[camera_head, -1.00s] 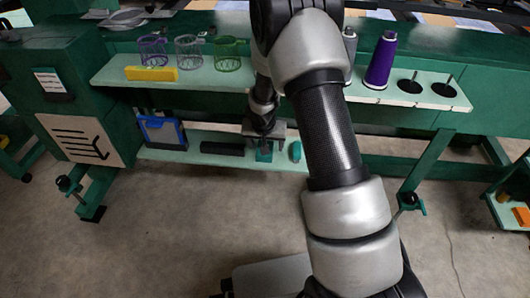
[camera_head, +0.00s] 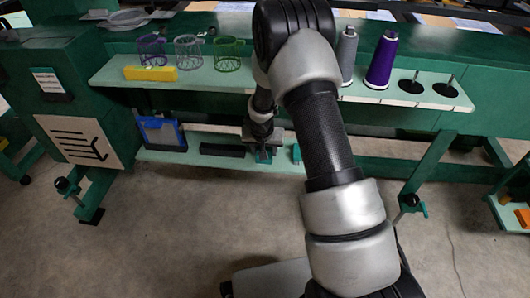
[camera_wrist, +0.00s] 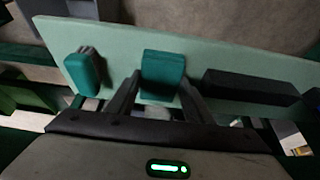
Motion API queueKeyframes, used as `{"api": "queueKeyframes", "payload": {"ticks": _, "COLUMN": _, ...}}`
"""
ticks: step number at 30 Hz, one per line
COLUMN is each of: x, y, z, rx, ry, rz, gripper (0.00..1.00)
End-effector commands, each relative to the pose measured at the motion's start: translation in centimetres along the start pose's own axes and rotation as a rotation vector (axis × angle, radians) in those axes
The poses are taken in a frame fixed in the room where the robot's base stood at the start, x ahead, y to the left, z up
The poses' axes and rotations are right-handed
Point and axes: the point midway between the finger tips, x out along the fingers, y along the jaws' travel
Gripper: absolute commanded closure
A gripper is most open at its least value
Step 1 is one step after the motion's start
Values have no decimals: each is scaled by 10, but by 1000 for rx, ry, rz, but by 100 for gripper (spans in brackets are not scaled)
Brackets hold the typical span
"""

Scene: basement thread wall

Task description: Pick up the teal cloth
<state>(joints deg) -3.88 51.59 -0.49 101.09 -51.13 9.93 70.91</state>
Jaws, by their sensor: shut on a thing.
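A teal folded, block-like piece that looks like the teal cloth (camera_wrist: 163,72) is between the two fingers of my gripper (camera_wrist: 160,92) in the wrist view. My gripper is shut on it. The cloth is at the pale green lower shelf; I cannot tell whether it is clear of the surface. In the head view my gripper (camera_head: 263,152) is low under the upper shelf, and my arm hides part of this area.
A second teal, rounded object (camera_wrist: 84,72) is beside the cloth, and a black block (camera_wrist: 250,87) is on its other side. The pale green lower shelf (camera_wrist: 215,60) holds them. The upper shelf (camera_head: 205,80) overhangs, with wire cups, a yellow block (camera_head: 150,73) and thread cones (camera_head: 381,62).

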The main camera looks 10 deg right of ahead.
Motion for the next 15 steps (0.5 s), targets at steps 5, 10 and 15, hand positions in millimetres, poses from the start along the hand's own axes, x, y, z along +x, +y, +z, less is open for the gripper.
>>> {"api": "queueKeyframes", "payload": {"ticks": 5, "x": -2, "y": 0, "z": -1, "rx": 0, "ry": 1, "rz": 0, "gripper": 75}}
{"api": "queueKeyframes", "payload": {"ticks": 10, "x": -12, "y": 0, "z": -6, "rx": 1, "ry": 2, "rz": -1, "gripper": 75}}
{"api": "queueKeyframes", "payload": {"ticks": 15, "x": -22, "y": -2, "z": 17, "rx": -9, "ry": -2, "rz": 1, "gripper": 75}}
